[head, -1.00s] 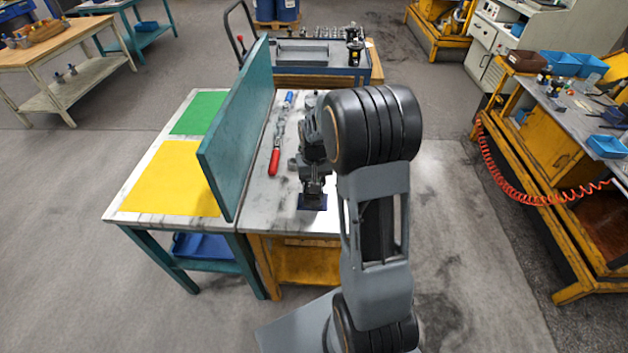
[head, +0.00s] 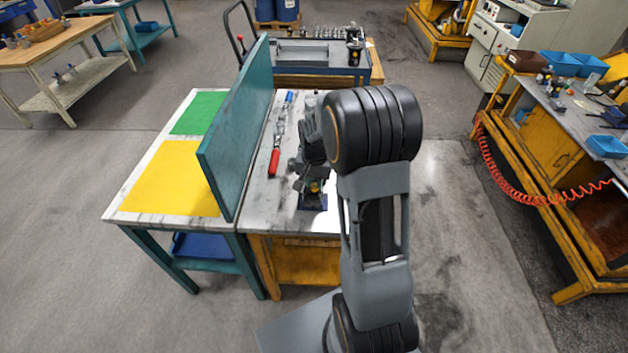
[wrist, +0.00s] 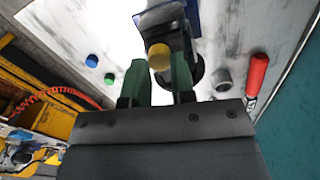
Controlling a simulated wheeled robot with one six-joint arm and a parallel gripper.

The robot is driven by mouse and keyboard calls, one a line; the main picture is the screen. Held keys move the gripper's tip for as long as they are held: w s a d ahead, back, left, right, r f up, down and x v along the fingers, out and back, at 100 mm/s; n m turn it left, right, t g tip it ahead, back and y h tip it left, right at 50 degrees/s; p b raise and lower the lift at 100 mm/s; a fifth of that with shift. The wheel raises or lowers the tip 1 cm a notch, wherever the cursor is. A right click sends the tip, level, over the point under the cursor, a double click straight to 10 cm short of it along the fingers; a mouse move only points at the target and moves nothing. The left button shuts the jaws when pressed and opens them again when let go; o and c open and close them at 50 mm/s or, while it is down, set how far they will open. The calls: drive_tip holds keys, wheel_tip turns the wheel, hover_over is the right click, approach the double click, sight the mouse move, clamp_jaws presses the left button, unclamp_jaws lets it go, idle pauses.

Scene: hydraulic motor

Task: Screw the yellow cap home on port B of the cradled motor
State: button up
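The yellow cap (wrist: 159,57) is between the green fingertips of my gripper (wrist: 159,70) in the wrist view, with no clear gap at its sides. It also shows as a small yellow spot in the head view (head: 315,187). The dark motor (wrist: 165,18) is just beyond the cap, partly hidden by it and the fingers. Whether the cap sits fully on the port cannot be seen. The blue cradle (head: 313,202) is under my gripper near the front edge of the bench.
A blue cap (wrist: 92,60) and a green cap (wrist: 109,78) lie on the bench. A grey round part (wrist: 221,80) and a red-handled tool (wrist: 257,72) are on the other side. A teal upright panel (head: 240,125) borders the bench on the left.

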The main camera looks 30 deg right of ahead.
drive_tip(key=shift+o, duration=1)
drive_tip(key=n, duration=0.5)
drive_tip(key=shift+n, duration=0.4)
drive_tip(key=n, duration=0.4)
drive_tip(key=shift+n, duration=0.3)
clamp_jaws()
